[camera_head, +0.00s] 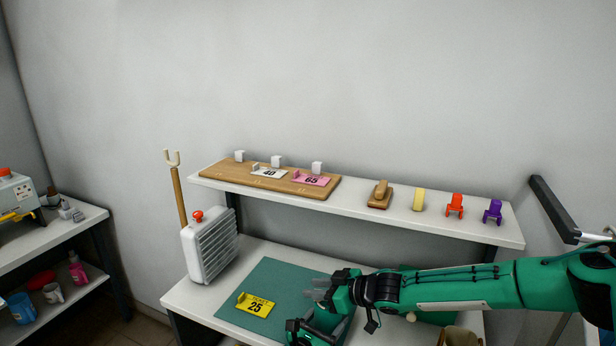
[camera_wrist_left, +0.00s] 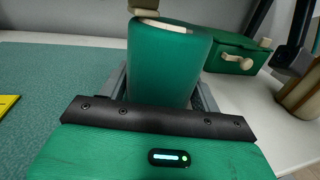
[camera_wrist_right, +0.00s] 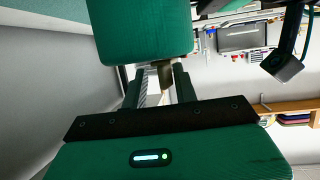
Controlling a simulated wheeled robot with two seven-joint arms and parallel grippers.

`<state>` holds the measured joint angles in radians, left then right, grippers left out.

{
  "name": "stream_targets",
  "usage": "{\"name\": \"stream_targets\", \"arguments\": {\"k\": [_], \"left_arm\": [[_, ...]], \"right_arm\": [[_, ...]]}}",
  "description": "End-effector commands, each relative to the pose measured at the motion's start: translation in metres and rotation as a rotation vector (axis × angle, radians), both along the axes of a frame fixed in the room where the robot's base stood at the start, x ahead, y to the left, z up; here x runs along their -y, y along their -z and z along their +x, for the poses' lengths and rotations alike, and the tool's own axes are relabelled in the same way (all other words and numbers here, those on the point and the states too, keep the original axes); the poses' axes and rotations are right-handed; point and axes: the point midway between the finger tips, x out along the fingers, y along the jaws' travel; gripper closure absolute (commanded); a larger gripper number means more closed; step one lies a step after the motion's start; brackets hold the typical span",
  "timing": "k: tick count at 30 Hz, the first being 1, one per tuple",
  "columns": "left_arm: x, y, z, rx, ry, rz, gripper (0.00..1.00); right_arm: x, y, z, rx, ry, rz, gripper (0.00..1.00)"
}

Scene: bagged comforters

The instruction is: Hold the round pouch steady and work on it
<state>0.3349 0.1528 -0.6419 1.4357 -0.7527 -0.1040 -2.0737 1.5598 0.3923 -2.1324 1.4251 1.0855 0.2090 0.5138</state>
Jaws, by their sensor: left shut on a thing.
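A green rounded body with a pale top, which looks like the round pouch (camera_wrist_left: 165,65), stands between the fingers of my left gripper (camera_wrist_left: 160,90) in the left wrist view. That gripper is shut on it. In the head view my left gripper is low at the bottom edge, mostly hidden by my right arm. My right gripper (camera_head: 318,288) is above the green mat, its grey fingers apart and pointing left. In the right wrist view a green rounded body (camera_wrist_right: 140,30) is beyond its fingers, and a small brown piece (camera_wrist_right: 165,75) shows in the gap; contact cannot be told.
A yellow "25" tag (camera_head: 257,304) lies on the green mat (camera_head: 275,272). A ribbed white box (camera_head: 208,246) stands at the bench's left. The shelf (camera_head: 350,205) above holds a wooden tag board (camera_head: 215,173) and several small items. A green case (camera_wrist_left: 235,52) sits behind the pouch.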

Motion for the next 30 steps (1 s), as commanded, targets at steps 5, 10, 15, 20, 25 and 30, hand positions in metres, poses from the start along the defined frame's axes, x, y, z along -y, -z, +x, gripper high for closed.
{"name": "stream_targets", "arguments": {"k": [5, 10, 15, 20, 25, 30], "left_arm": [[0.000, -0.001, 0.000, 0.001, 0.000, 0.000, 0.58], [0.000, 0.000, 0.000, 0.001, 0.000, 0.000, 0.58], [0.000, -0.001, 0.000, 0.001, 0.000, 0.000, 0.58], [0.000, -0.001, 0.000, 0.001, 0.000, 0.000, 0.58], [0.000, -0.001, 0.000, 0.001, 0.000, 0.000, 0.58], [0.000, -0.001, 0.000, 0.001, 0.000, 0.000, 0.58]], "right_arm": [[-0.001, 0.002, -0.002, -0.010, 0.044, 0.001, 0.71], [-0.004, 0.002, -0.004, -0.014, 0.071, -0.001, 0.71], [-0.005, 0.002, -0.004, -0.015, 0.101, -0.001, 0.71], [-0.005, 0.002, -0.003, -0.015, 0.136, -0.002, 0.71], [0.000, 0.001, 0.000, -0.012, 0.190, -0.007, 0.71], [0.005, 0.001, 0.004, -0.013, 0.259, -0.011, 0.71]]}}
